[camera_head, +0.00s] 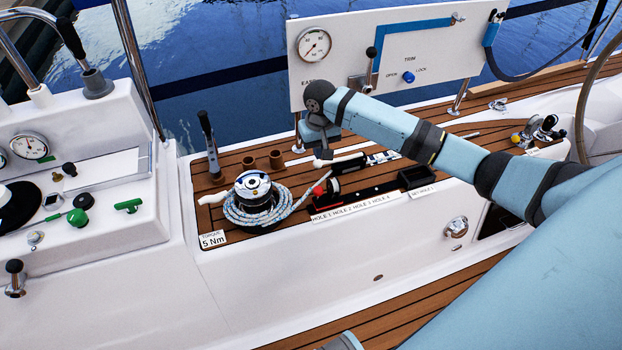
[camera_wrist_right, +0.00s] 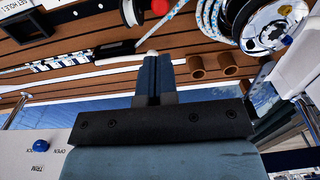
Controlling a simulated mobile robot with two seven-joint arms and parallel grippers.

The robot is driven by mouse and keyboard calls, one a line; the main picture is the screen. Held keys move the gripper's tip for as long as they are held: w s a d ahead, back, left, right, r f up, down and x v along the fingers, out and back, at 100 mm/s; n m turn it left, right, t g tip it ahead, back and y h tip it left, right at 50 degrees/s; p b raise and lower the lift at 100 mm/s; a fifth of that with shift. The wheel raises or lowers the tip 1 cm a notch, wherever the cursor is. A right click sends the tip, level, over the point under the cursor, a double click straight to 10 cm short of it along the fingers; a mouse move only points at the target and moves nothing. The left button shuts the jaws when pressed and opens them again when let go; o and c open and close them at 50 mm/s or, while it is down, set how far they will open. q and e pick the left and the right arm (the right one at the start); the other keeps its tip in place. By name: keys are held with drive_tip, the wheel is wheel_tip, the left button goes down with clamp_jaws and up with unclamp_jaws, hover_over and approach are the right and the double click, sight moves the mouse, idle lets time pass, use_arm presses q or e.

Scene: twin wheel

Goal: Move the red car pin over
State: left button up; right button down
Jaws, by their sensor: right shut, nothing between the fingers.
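The red car pin shows as a small red knob (camera_head: 318,190) at the left end of the black track (camera_head: 372,190), near the winch. The same red knob (camera_wrist_right: 160,6) shows at the top edge of the right wrist view, partly cut off. The track car around it is small and dark, so I cannot tell which hole the pin sits in. My right gripper (camera_head: 320,158) is above the deck behind the track, apart from the pin. Its fingers (camera_wrist_right: 153,72) are shut and empty in the right wrist view. My left gripper is not in view.
The winch (camera_head: 253,190) with coiled blue-white rope stands left of the track. Two brown cups (camera_head: 262,161) stand behind it. A black open box (camera_head: 417,176) sits at the track's right. A white gauge panel (camera_head: 390,55) stands upright behind my right arm.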

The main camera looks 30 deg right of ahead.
sight(319, 190)
wheel_tip(319, 190, down, 13)
drive_tip(key=b, duration=0.4)
drive_tip(key=shift+f, duration=0.35)
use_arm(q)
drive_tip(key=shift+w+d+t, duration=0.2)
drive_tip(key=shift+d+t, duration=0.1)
use_arm(e)
drive_tip(key=shift+a+f+p, duration=0.1)
drive_tip(key=shift+f+p, duration=0.1)
drive_tip(key=shift+p, duration=0.15)
drive_tip(key=shift+s+f+p, duration=0.1)
drive_tip(key=shift+f+p, duration=0.45)
drive_tip(key=shift+f, duration=0.4)
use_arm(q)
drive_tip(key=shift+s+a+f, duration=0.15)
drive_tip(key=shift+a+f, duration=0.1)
use_arm(e)
drive_tip(key=shift+s+f, duration=0.1)
drive_tip(key=shift+f, duration=0.05)
